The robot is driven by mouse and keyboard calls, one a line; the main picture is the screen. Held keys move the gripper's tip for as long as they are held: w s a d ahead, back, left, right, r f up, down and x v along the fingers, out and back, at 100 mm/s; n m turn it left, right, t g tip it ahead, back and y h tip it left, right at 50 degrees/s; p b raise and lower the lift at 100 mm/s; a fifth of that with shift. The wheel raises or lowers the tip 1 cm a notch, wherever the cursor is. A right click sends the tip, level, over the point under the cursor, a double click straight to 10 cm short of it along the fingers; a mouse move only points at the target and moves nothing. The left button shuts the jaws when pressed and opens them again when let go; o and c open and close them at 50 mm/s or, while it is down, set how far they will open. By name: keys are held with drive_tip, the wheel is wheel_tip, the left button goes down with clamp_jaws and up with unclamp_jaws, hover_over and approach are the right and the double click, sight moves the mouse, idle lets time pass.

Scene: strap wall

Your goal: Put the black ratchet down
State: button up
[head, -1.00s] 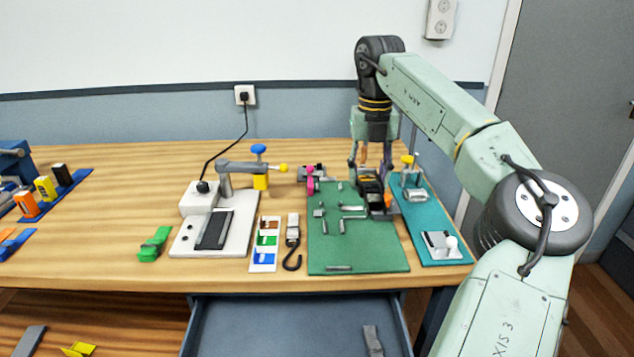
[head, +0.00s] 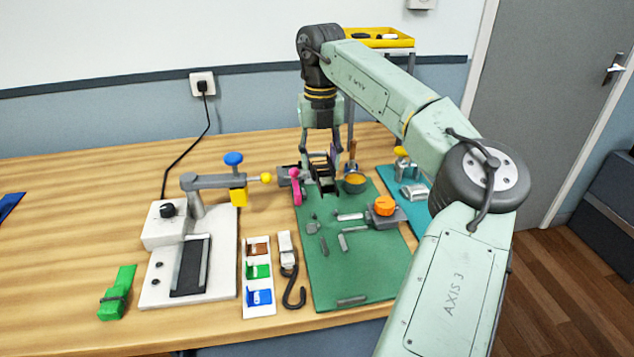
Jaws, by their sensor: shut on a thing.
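My gripper (head: 321,160) points down over the back left part of the green board (head: 348,271). It is shut on the black ratchet (head: 325,181), a dark boxy piece hanging between its fingers. The fingers cover part of it. The ratchet is right beside the pink-handled clamp (head: 297,186). Whether it touches the board or hangs just above it, I cannot tell.
An orange knob on a grey block (head: 384,208) is on the board's right side. Small grey pieces stand mid-board. A white machine with a grey arm (head: 196,250) stands left. The board's front is mostly bare.

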wheel_tip(320, 180, down, 6)
drive_tip(key=shift+r+p, duration=0.1)
drive_tip(key=shift+p, duration=0.7)
drive_tip(key=shift+f, duration=0.25)
drive_tip(key=shift+f, duration=0.1)
drive_tip(key=shift+f+b, duration=0.45)
drive_tip(key=shift+f, duration=0.05)
drive_tip(key=o, duration=1.4)
drive_tip(key=shift+c, duration=0.2)
